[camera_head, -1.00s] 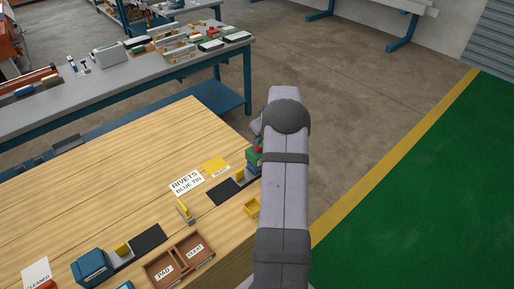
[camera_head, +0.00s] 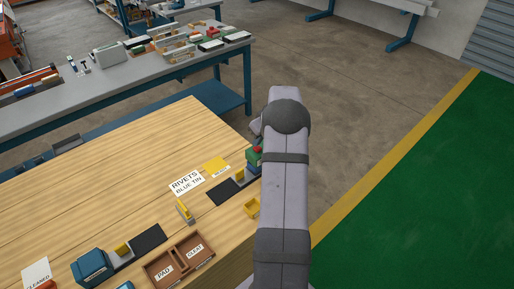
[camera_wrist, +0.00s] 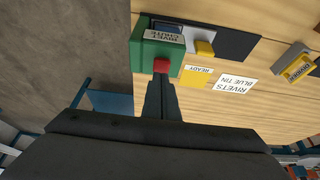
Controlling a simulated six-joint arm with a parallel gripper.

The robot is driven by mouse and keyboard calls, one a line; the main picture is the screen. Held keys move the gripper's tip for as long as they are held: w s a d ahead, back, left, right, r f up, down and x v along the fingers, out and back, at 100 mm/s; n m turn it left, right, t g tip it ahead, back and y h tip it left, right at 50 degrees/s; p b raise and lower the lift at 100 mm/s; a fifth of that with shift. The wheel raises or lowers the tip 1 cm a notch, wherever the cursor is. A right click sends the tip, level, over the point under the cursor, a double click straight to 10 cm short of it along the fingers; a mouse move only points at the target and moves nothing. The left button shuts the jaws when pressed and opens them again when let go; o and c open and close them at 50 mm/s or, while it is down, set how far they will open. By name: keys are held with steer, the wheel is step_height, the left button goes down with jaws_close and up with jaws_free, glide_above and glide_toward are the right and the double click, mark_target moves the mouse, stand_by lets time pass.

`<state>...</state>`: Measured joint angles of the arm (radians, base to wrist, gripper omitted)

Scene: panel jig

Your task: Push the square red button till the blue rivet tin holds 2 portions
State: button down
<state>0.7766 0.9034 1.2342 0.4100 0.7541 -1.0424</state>
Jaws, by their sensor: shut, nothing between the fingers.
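The square red button (camera_wrist: 161,66) sits on the green rivet chute box (camera_wrist: 141,52) in the wrist view. In the head view the red button (camera_head: 257,149) and green box (camera_head: 254,158) show beside my arm. My gripper (camera_wrist: 158,84) is shut and empty, its tips right at the button's near edge; I cannot tell whether they touch it. A blue part (camera_wrist: 168,26) shows beside the chute label, and blue also shows below the green box (camera_head: 253,170); I cannot tell whether this is the rivet tin. Its contents are not visible.
A "RIVETS BLUE TIN" card (camera_head: 187,183) and a yellow patch (camera_head: 215,164) lie by the chute. A dark mat (camera_head: 223,192), a yellow-topped block (camera_head: 184,211), a brown two-part tray (camera_head: 151,268) and a blue box (camera_head: 90,268) are farther left. The table's back is clear.

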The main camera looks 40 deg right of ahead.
steer(key=shift+f+b, duration=0.75)
steer(key=shift+f, duration=0.1)
stand_by(0.5)
steer(key=shift+r, duration=0.25)
steer(key=shift+r+p, duration=1)
steer(key=shift+r, duration=0.85)
